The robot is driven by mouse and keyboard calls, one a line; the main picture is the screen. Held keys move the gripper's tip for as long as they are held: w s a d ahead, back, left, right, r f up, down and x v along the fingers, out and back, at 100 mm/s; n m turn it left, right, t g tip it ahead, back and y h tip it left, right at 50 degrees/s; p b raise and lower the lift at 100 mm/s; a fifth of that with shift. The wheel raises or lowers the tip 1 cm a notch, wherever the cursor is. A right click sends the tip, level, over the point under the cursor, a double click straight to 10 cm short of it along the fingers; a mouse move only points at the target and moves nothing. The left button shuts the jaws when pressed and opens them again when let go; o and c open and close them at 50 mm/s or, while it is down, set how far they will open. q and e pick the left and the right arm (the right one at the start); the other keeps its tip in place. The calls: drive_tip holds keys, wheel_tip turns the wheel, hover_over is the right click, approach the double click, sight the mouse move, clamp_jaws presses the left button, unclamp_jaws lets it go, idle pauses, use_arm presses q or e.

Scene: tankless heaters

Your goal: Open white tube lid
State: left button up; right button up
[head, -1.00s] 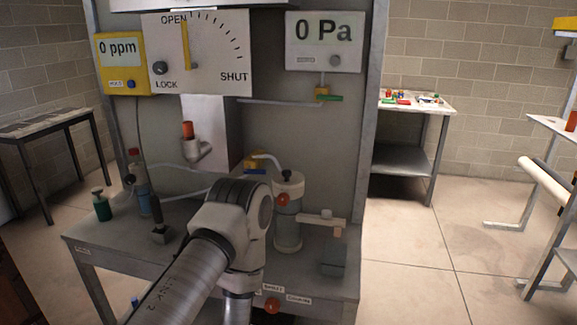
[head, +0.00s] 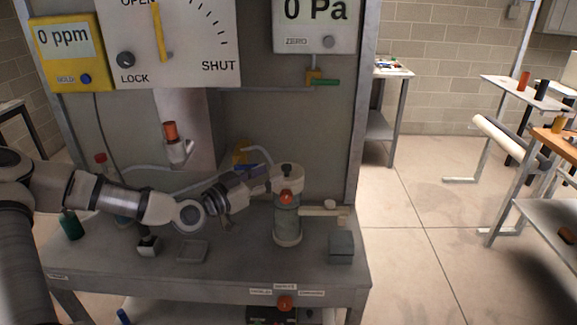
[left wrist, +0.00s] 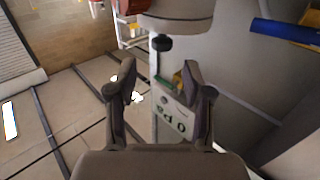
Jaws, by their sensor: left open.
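A pale upright tube (head: 287,222) stands on the bench right of centre, with a white lid (head: 290,176) on top. The lid has a black knob and a red-orange knob on its front. My left gripper (head: 262,187) reaches in from the left at lid height, close to the lid's left side; I cannot tell whether it touches. In the left wrist view, the open fingers (left wrist: 160,82) have nothing gripped between them. A pale rounded part (left wrist: 190,12) with a black knob is beyond them at the top. My right gripper is not in view.
A white side arm (head: 322,211) and a grey block (head: 341,246) are right of the tube. A small white spout with a red-orange plug (head: 171,131) is on the panel behind. A green bottle (head: 71,225) and a shallow grey tray (head: 192,251) stand on the left.

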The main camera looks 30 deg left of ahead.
sight(284, 168)
use_arm(q)
drive_tip(key=b+x, duration=0.1)
drive_tip(key=x, duration=0.5)
drive_tip(key=shift+w+d+f+b, duration=0.1)
drive_tip(key=shift+w+f+b, duration=0.15)
drive_tip(key=shift+b, duration=0.15)
drive_tip(key=shift+w, duration=0.25)
drive_tip(key=shift+r, duration=0.1)
clamp_jaws()
